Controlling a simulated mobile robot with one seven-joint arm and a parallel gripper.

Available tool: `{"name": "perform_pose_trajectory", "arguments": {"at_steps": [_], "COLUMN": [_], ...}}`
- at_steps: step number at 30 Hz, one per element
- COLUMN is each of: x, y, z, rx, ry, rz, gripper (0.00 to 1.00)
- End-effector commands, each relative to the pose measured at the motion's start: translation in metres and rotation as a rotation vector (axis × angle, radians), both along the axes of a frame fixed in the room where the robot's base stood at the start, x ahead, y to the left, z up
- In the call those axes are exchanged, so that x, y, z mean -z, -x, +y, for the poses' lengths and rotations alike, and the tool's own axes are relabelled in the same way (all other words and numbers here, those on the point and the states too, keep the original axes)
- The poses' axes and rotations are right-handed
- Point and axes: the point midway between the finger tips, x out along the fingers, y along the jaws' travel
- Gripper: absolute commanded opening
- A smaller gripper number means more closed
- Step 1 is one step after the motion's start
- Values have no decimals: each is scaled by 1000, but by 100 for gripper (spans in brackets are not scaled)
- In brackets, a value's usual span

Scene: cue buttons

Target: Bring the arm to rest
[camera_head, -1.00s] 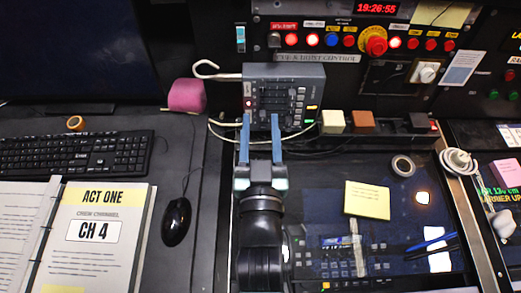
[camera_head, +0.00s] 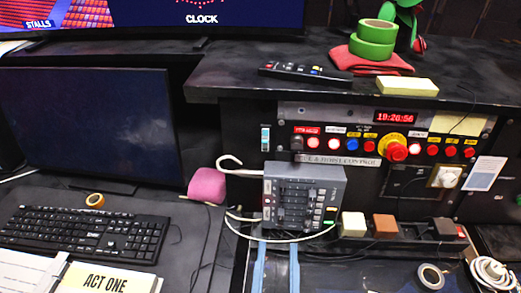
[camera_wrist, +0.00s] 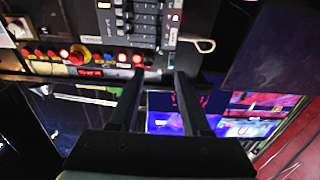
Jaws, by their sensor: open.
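My gripper (camera_head: 277,257) shows at the bottom middle of the head view as two blue, parallel fingers with an empty gap between them. The fingertips are just below the grey cue box (camera_head: 303,197) with its rows of buttons. Whether they touch it cannot be told. The rest of my arm is below the picture. In the wrist view my gripper (camera_wrist: 157,76) is open with nothing between its dark fingers. The wrist view is upside down; the cue box (camera_wrist: 140,22) is at its top.
A panel with red and blue buttons (camera_head: 352,145) and a red knob is behind the cue box. A pink foam piece (camera_head: 207,186), a white hook and a loose cable lie beside the box. A keyboard (camera_head: 87,232) is at left. A shelf above holds green tape rolls (camera_head: 374,40).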

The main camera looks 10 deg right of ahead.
Motion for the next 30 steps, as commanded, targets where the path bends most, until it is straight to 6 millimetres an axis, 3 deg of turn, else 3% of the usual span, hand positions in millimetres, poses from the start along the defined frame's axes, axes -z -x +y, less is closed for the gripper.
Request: {"name": "perform_pose_trajectory", "arguments": {"at_steps": [5, 8, 15, 19, 24, 30], "x": [-9, -36, -149, -215, -302, -394], "y": [-5, -19, -59, -68, -64, -40], "z": [-1, -1, 4, 12, 25, 42], "rx": [-3, -12, -51, -76, -111, -155], "ry": [5, 18, 55, 68, 78, 83], "rz": [-17, -67, -263, -375, -521, -685], "gripper": [48, 48, 48, 48, 48, 48]}}
